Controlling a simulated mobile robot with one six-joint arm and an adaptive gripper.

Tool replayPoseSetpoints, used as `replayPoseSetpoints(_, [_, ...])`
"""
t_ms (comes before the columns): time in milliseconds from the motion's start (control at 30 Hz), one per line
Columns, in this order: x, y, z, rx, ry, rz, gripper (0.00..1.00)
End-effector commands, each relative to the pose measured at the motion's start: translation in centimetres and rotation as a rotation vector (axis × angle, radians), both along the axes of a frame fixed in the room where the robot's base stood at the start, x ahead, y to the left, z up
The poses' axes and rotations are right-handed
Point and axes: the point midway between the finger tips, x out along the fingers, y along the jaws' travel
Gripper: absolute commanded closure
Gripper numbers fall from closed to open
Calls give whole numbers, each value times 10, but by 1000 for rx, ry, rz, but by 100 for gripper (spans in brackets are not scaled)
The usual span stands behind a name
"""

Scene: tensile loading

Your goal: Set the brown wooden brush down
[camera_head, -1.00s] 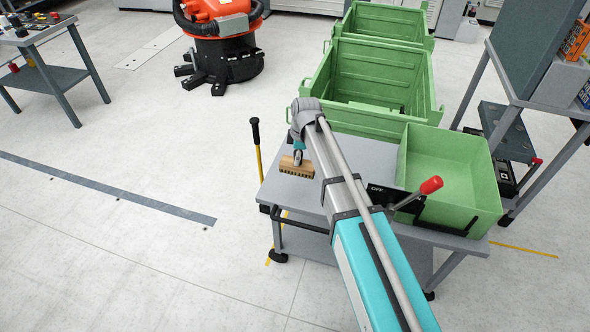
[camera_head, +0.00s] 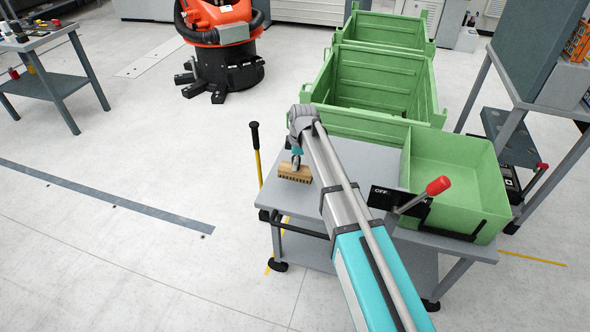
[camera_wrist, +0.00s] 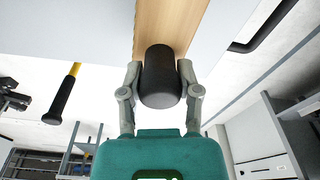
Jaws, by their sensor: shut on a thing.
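The brown wooden brush (camera_head: 295,173) is at the left end of the grey table (camera_head: 368,158), bristles down, wooden block roughly level. Whether the bristles touch the tabletop or hang just above it, I cannot tell. My gripper (camera_head: 297,154) is above the brush, at the end of my arm. In the wrist view, my gripper (camera_wrist: 160,74) is shut, with one finger on each side of the brush's dark round handle (camera_wrist: 160,85). The pale wooden block (camera_wrist: 170,22) shows beyond the handle; its bristles are hidden there.
A green bin (camera_head: 455,170) stands at the table's right, behind a red-knobbed lever (camera_head: 438,186). Larger green crates (camera_head: 375,85) stand behind the table. A black-gripped yellow pole (camera_head: 255,140) rises beside the table's left edge. Bare tabletop lies right of the brush, partly behind my arm.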

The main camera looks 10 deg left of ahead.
Motion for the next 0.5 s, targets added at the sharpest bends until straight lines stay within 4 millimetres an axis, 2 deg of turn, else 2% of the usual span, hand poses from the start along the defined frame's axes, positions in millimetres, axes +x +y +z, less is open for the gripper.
replayPoseSetpoints(167, [8,4,-12,0,0,0,100])
replayPoseSetpoints(500, [7,3,-38,0,0,0,100])
